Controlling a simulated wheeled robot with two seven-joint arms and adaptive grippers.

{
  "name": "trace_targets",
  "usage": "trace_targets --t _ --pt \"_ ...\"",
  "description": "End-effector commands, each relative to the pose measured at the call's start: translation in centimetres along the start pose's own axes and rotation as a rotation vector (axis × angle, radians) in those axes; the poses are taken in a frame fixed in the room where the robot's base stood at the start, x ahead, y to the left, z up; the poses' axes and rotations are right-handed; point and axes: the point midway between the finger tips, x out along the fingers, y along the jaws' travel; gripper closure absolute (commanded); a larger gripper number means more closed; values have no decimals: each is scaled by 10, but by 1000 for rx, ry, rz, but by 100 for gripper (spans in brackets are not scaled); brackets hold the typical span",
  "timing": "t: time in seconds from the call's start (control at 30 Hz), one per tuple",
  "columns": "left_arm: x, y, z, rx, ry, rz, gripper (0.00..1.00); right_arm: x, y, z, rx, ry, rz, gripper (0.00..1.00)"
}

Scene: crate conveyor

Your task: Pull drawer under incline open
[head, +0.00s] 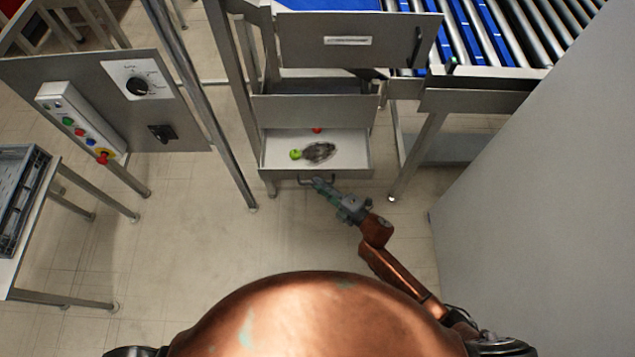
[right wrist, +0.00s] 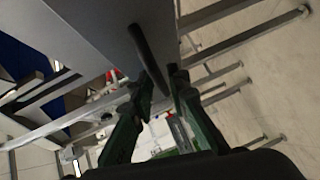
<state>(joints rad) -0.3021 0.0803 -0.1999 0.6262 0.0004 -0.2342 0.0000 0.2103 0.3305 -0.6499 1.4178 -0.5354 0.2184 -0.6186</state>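The drawer (head: 352,172) under the incline is pulled out, its white inside showing. A green round thing (head: 295,154), a dark grey oval thing (head: 319,152) and a small red thing (head: 316,130) lie in it. Its bar handle (head: 305,181) is on the front face. My right gripper (head: 319,184) is at this handle. In the right wrist view the dark handle (right wrist: 149,50) runs between the green fingers (right wrist: 162,82), which are closed in around it; the exact contact is hard to see. My left gripper is not in view.
Grey panels, one with a label (head: 348,41), stand above the drawer. A roller conveyor (head: 490,30) is at the upper right, and a large grey surface (head: 540,190) fills the right side. A control panel (head: 80,125) and a table with a crate (head: 22,190) are left. Floor before the drawer is clear.

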Motion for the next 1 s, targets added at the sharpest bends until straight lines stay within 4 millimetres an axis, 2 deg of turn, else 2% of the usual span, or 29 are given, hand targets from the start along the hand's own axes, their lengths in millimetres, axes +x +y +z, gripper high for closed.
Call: trace_targets --t 0.1,0.3,0.43,0.63,1.0 --pt "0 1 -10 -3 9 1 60 9 0 0 0 0 0 84" --pt "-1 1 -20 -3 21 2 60 11 0 0 1 -1 -1 84" --pt "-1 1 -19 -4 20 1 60 11 0 0 1 -1 0 86" --pt "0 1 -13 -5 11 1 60 11 0 0 1 -1 0 100" --pt "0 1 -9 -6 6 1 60 11 0 0 2 -1 -1 100"
